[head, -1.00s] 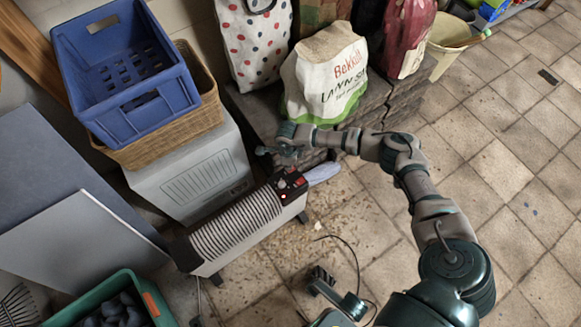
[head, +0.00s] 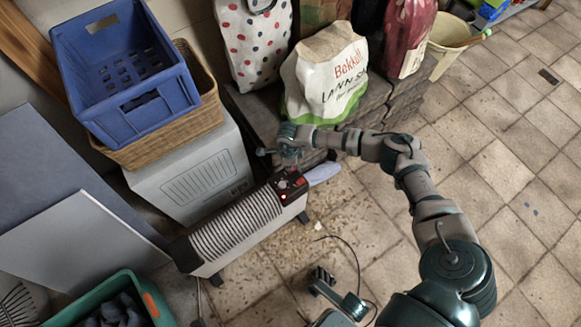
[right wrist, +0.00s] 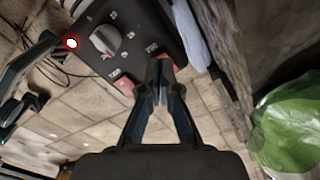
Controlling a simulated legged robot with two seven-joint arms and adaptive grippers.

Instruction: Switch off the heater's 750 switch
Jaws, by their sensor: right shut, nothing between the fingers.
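The heater (head: 235,228) stands on the floor, with a black control panel (head: 283,187) at its right end. In the right wrist view the panel has a grey dial (right wrist: 105,40), a lit red lamp (right wrist: 72,43) and two red switches. One red switch (right wrist: 123,86) is left of my fingers. The switch labels are too small to read. My right gripper (right wrist: 160,74) is shut and empty, close over the panel; I cannot tell whether it touches. It also shows above the panel in the head view (head: 288,160).
A white bag (head: 325,75) stands on the stone ledge behind my right wrist. A blue crate (head: 125,75) in a basket sits on a grey cabinet left of it. A green bin (head: 95,305) is at the lower left.

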